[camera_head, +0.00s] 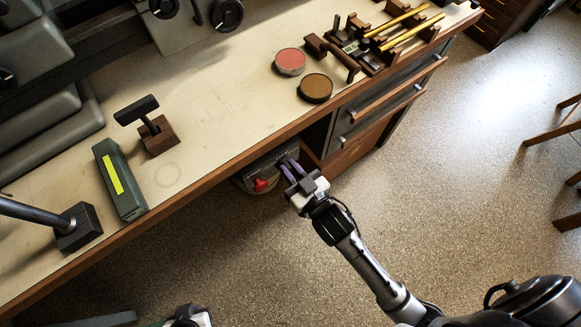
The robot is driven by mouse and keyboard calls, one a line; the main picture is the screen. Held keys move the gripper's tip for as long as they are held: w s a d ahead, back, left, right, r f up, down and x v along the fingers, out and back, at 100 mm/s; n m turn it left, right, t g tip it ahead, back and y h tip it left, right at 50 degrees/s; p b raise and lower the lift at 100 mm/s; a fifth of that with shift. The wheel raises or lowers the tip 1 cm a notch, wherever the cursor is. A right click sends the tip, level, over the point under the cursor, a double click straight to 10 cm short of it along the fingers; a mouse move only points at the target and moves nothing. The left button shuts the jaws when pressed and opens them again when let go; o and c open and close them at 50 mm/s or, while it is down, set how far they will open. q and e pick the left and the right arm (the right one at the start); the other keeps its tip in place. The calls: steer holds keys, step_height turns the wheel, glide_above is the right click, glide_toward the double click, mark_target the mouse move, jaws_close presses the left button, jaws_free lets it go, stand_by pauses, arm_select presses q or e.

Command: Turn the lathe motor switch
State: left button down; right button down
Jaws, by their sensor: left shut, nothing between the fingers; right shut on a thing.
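A dark grey switch box (244,180) with a red knob (262,184) is mounted under the front edge of the bench. My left gripper (190,318) is at the bottom edge, mostly cut off, shut and empty, well away from the box.
The bench top (215,95) holds a green box with a yellow strip (118,180), a wooden block with a black handle (158,136), two round tins (290,62) and a wooden rack with brass rods (385,40). Drawers (380,110) stand right of the box.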

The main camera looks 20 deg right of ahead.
steer(key=shift+r+n+p, duration=0.15)
steer(key=shift+n+p, duration=0.25)
steer(key=shift+p, duration=0.2)
steer(key=n+p, duration=0.2)
steer(key=p, duration=0.1)
steer(key=shift+a+n, duration=0.2)
steer(key=shift+n, duration=0.2)
steer(key=shift+a+n+p, duration=0.15)
steer(key=shift+n+p, duration=0.85)
steer(key=shift+p, duration=0.1)
steer(key=shift+s+a+f+n+p, duration=0.1)
steer(key=shift+f+n+p, duration=0.15)
steer(key=shift+n+p, duration=0.6)
steer(key=shift+n, duration=0.35)
steer(key=shift+f, duration=0.1)
steer(key=c, duration=1.1)
jaws_free()
